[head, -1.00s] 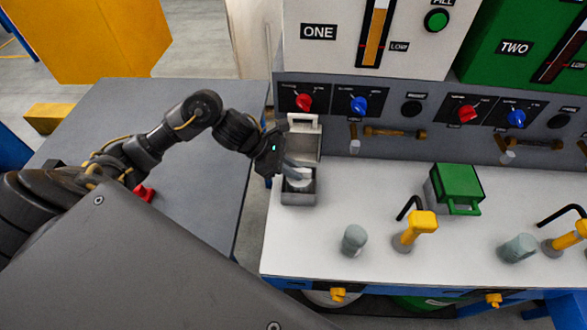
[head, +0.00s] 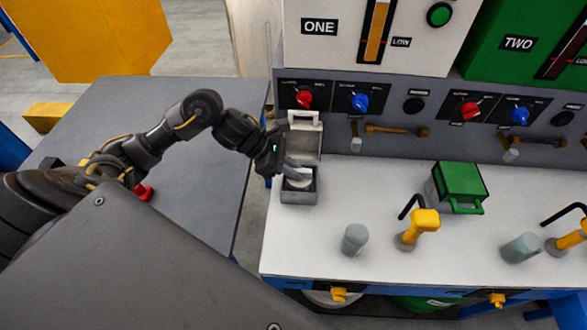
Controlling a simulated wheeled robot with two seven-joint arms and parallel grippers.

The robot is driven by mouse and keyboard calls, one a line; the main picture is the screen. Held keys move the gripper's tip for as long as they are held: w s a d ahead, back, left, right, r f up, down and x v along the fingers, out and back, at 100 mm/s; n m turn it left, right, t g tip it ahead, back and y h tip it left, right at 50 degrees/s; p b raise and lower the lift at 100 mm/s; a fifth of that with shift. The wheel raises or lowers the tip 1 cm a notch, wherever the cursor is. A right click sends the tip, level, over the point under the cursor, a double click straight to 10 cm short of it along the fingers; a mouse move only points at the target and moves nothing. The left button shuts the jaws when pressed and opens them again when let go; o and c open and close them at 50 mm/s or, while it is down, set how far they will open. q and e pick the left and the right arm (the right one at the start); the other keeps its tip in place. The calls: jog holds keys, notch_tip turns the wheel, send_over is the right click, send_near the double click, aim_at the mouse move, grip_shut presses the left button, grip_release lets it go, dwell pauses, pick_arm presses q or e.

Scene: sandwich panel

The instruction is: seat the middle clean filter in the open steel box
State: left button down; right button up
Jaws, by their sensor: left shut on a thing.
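The open steel box (head: 299,196) stands at the left end of the white counter, its lid (head: 305,140) raised at the back. My left gripper (head: 290,167) reaches in from the left and is shut on a white filter (head: 299,181). The filter is at the mouth of the box, inside its rim or just above it; I cannot tell whether it touches the bottom. The fingers hide part of it. My right gripper is not in view.
A closed green box (head: 459,185) stands further right. Grey cups (head: 355,239) and yellow taps (head: 424,221) stand along the counter. The panel with red and blue knobs (head: 361,102) rises behind. A grey table (head: 185,125) lies left, across a gap.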

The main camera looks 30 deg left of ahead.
pick_arm(q)
jog(key=c, duration=1.3)
grip_release()
jog(key=shift+c, duration=0.2)
